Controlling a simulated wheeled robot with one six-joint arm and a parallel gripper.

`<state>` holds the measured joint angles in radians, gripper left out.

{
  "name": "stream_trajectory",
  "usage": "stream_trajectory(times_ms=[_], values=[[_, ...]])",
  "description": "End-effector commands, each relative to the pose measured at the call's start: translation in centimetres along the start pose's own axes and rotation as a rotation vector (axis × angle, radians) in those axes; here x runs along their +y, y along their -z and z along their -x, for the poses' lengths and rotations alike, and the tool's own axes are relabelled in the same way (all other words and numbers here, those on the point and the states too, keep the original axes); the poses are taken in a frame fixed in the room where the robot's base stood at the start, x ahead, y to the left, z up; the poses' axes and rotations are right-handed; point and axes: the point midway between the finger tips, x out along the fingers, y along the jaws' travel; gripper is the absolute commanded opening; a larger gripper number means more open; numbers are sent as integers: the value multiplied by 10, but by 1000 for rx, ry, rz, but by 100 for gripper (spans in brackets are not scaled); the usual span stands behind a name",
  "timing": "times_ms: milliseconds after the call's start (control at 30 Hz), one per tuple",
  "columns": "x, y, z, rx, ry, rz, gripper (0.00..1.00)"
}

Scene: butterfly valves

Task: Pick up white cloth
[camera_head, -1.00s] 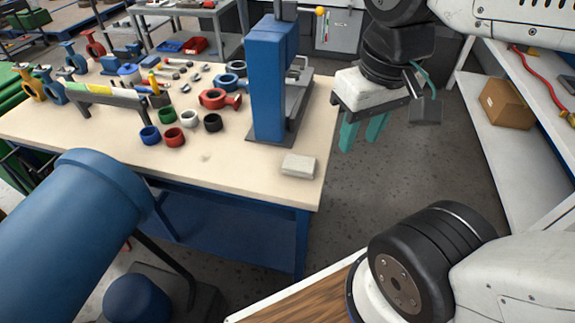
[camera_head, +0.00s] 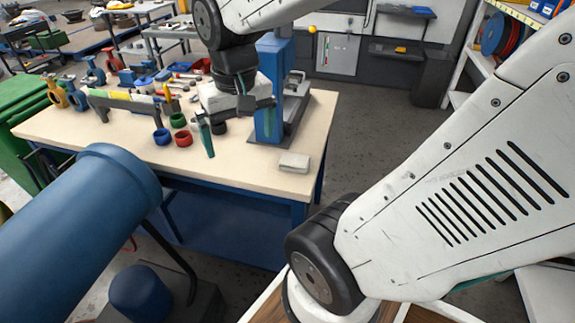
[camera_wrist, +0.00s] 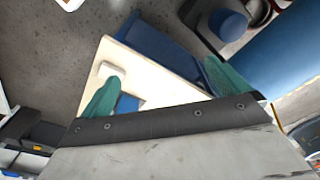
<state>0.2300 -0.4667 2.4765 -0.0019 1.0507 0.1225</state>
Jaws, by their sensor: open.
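The white cloth (camera_head: 294,162) is a small, folded, flat block lying near the front right corner of the workbench (camera_head: 245,177). In the wrist view the cloth (camera_wrist: 112,69) lies on the pale bench top, just beyond the tip of the left green finger. My gripper (camera_head: 239,146) is above the bench, to the left of the cloth in the head view and apart from it. Its green fingers are spread wide with nothing between them, as the wrist view (camera_wrist: 162,72) also shows.
A blue press (camera_head: 270,85) stands on the bench behind the cloth, close to my gripper. Coloured rings, including a red one (camera_head: 183,138), lie left of the gripper. A large blue pipe (camera_head: 85,225) is at the front left. The bench top around the cloth is clear.

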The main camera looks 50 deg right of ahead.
Motion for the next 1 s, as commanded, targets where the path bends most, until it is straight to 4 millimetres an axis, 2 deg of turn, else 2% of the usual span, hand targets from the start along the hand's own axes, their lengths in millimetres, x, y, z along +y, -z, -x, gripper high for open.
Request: stream_trajectory(times_ms=[33,100,233,400,500,600,700,1000], values=[[14,19,-14,-20,-7,-86,100],[34,43,-32,-29,-13,-194,100],[79,79,-72,-46,-23,-396,100],[141,106,-127,-63,-33,-626,100],[169,111,-153,-70,-37,-724,100],[187,113,-170,-72,-40,-787,100],[197,113,-181,-75,-41,-820,100],[201,110,-213,-75,-41,-829,100]])
